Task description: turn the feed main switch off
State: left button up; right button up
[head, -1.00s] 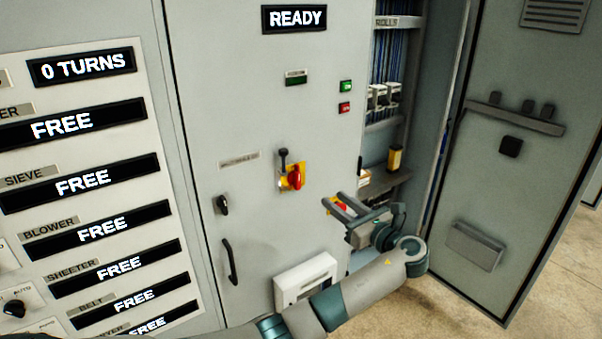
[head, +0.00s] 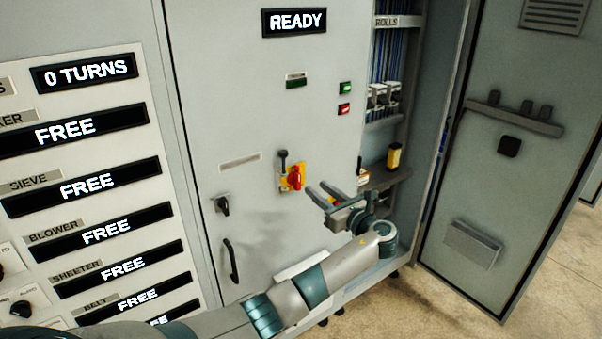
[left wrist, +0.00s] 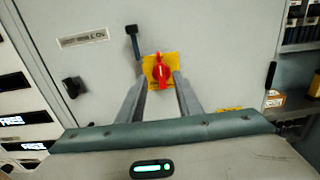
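The feed main switch is a red rotary handle (head: 295,177) on a yellow plate (head: 284,184) on the grey cabinet door. A dark lever or padlock-like piece (head: 283,158) sits at the plate's upper left. In the left wrist view the red handle (left wrist: 161,72) stands about upright between and beyond the fingertips. My left gripper (head: 317,191) is open and empty, to the right of and a little below the switch in the head view, its fingers pointing at the door. It appears apart from the handle. My right gripper is not seen.
The door carries a black latch (head: 222,205), a long black handle (head: 232,260) and green and red buttons (head: 344,98). An open cabinet bay with shelves (head: 392,180) is at the right, beside its swung-open door (head: 500,150). A label panel (head: 90,180) is at the left.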

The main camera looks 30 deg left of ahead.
aim_at(299, 175)
pick_arm(q)
jog(key=p+x, duration=0.2)
jog(key=x, duration=0.6)
jog(key=shift+w+a+r, duration=0.1)
jog(key=shift+a, duration=0.1)
jog(key=shift+w+a+p, duration=0.25)
jog(key=shift+a+p, duration=0.1)
jog(key=shift+a, duration=0.25)
grip_shut()
jog(key=shift+s, duration=0.1)
jog(key=shift+d+f, duration=0.1)
jog(key=shift+f, duration=0.1)
